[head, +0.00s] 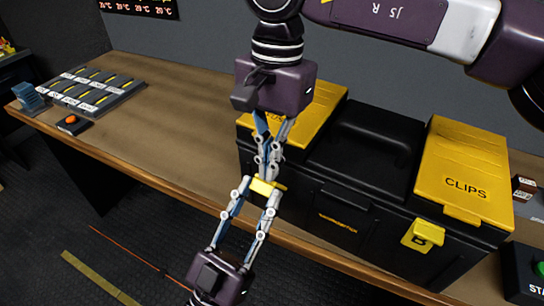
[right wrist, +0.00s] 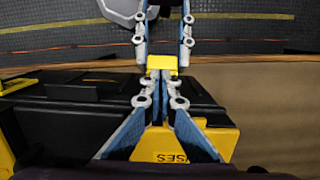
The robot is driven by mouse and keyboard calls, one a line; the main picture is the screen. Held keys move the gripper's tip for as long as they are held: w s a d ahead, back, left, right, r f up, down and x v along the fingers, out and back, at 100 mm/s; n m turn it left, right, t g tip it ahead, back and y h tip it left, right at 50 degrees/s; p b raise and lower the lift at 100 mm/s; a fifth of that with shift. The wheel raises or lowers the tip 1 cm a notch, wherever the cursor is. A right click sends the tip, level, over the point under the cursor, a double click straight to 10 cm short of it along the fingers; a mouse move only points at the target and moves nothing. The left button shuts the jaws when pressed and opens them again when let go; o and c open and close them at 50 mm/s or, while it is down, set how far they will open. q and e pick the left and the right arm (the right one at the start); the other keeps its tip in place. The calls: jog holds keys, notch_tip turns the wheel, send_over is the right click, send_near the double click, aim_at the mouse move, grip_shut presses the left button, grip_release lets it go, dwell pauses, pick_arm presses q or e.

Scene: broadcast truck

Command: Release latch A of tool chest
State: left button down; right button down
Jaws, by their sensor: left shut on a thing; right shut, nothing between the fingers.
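The black tool chest (head: 375,140) with yellow lids stands on the bench. Its latch A is the yellow tab (head: 267,187) at the front left, its letter hidden by the grippers. My left gripper (head: 262,195) reaches up from below, shut on that tab. My right gripper (head: 268,172) comes down from above over the left yellow lid (head: 318,118), shut and empty, its fingertips close to the tab; contact is unclear. The right wrist view also shows the tab (right wrist: 162,64) between the two grippers, and the left lid (right wrist: 165,145). Latch B (head: 423,236) lies flat against the chest front.
The right lid (head: 464,175) is marked CLIPS. A tray of labelled slots (head: 80,90) and a small box with an orange button (head: 72,123) are at the left. A box with a green button (head: 538,270) is at the right edge.

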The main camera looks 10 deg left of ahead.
pick_arm(q)
jog(key=c, duration=1.4)
grip_release()
